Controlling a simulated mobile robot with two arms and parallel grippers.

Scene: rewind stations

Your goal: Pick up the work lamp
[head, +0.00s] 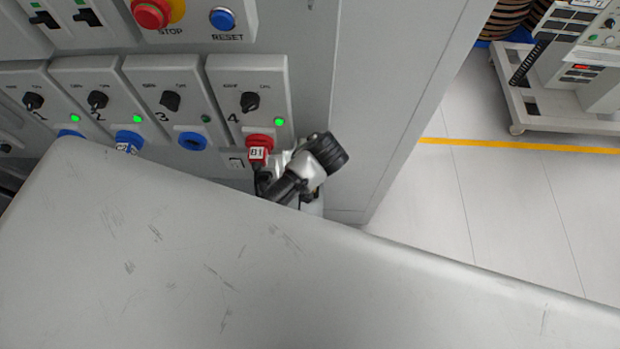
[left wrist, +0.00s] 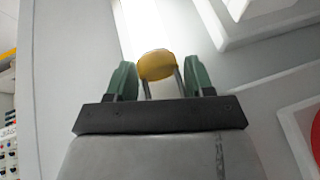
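In the left wrist view, my left gripper (left wrist: 161,82) has its two green fingers apart. A rounded yellow piece (left wrist: 157,64) on two thin grey rods shows between the fingertips, with narrow gaps at both sides. It may be part of the work lamp, but I cannot tell. A black and silver jointed piece (head: 318,160) stands in front of the cabinet in the head view, its lower part hidden. I cannot tell what it belongs to. No other lamp is clear to see. My right gripper is not in view.
A grey cabinet panel (head: 225,178) has numbered switches, a red stop button (head: 150,12) and a blue reset button (head: 222,18). A red plug marked B1 (head: 258,150) sits below switch 4. A scratched grey surface (head: 200,270) covers the foreground. The floor (head: 520,200) at right is clear.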

